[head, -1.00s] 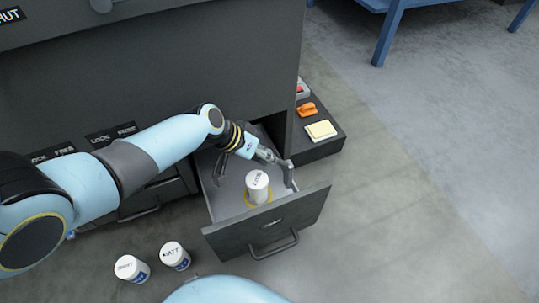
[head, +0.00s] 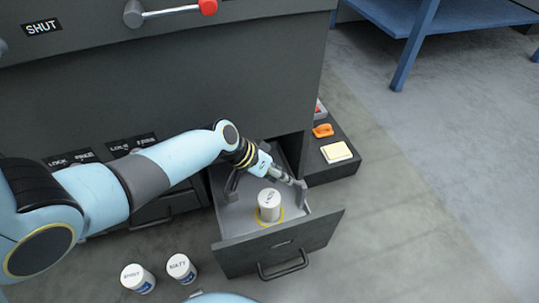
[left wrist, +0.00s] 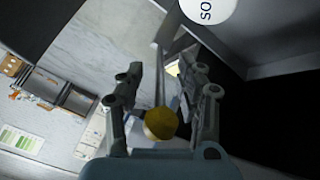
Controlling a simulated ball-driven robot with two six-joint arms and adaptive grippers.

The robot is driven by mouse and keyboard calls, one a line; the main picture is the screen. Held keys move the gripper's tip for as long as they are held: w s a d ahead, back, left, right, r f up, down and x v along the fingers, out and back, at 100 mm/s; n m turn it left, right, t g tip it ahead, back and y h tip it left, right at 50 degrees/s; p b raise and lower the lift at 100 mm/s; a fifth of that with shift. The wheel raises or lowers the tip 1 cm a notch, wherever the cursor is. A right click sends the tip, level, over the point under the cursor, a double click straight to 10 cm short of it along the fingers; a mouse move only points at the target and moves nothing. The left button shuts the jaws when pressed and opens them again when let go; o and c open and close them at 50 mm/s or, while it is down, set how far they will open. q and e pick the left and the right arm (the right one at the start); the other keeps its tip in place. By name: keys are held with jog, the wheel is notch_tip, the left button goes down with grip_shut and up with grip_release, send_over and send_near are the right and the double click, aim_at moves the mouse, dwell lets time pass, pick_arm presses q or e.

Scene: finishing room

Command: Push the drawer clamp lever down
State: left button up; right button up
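The drawer (head: 240,262) is open, with a white can (head: 268,206) upright on a yellow ring inside it. My left gripper (head: 296,182) reaches over the drawer's right side, beside a grey upright piece (head: 301,195), perhaps the clamp. In the left wrist view my left gripper (left wrist: 165,82) is open. A yellow rounded knob (left wrist: 160,123) lies between its fingers, close to the palm. A thin grey bar (left wrist: 159,75) runs up from it, likely the clamp lever. Contact with the fingers cannot be told. My right gripper is not in view.
Two white cans (head: 137,278) (head: 181,267) stand on the floor left of the drawer. The floor at right is clear.

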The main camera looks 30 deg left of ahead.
pick_arm(q)
jog(key=v, duration=1.1)
jog(key=shift+s, duration=0.25)
jog(key=shift+r, duration=0.1)
